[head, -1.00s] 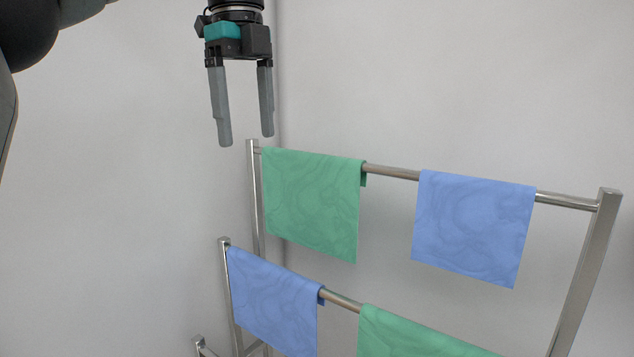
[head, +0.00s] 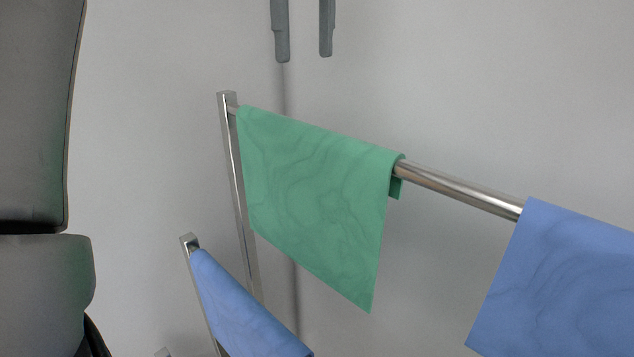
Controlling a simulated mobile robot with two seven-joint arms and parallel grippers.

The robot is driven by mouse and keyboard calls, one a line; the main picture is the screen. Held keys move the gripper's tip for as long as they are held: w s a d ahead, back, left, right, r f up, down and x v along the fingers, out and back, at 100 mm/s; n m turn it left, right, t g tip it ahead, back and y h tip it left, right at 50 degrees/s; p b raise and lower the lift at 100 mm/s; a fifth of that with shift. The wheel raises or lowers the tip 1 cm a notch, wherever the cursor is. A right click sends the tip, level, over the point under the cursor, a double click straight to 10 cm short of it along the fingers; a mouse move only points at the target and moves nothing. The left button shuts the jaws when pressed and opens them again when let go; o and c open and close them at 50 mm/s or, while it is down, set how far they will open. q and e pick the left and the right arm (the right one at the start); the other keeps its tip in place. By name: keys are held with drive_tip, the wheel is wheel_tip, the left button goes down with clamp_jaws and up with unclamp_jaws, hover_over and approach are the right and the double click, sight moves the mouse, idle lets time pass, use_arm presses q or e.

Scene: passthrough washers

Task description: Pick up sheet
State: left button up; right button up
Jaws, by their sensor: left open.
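A green sheet (head: 315,195) hangs folded over the top rail of a metal rack, near the rail's left end. A blue sheet (head: 570,285) hangs on the same rail at the right, cut off by the picture edge. Another blue sheet (head: 243,308) hangs on a lower rail at the bottom left. My left gripper (head: 304,55) shows only its two fingers at the top of the head view, pointing down, open and empty. In the picture it is above the green sheet and apart from it. My right gripper is not in view.
The bare metal top rail (head: 455,188) runs between the green and right blue sheets. A rack post (head: 238,185) stands at the left end. A plain wall (head: 480,80) is behind. My own arm fills the left edge.

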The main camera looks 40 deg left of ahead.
sight(304, 123)
use_arm(q)
drive_tip(key=f, duration=0.6)
drive_tip(key=f+b, duration=0.1)
drive_tip(key=f, duration=0.2)
drive_tip(key=shift+s+f, duration=0.3)
drive_tip(key=shift+s, duration=0.05)
drive_tip(key=shift+f+p, duration=0.55)
drive_tip(key=shift+f, duration=2.05)
drive_tip(key=shift+s, duration=0.1)
drive_tip(key=shift+c, duration=0.4)
clamp_jaws()
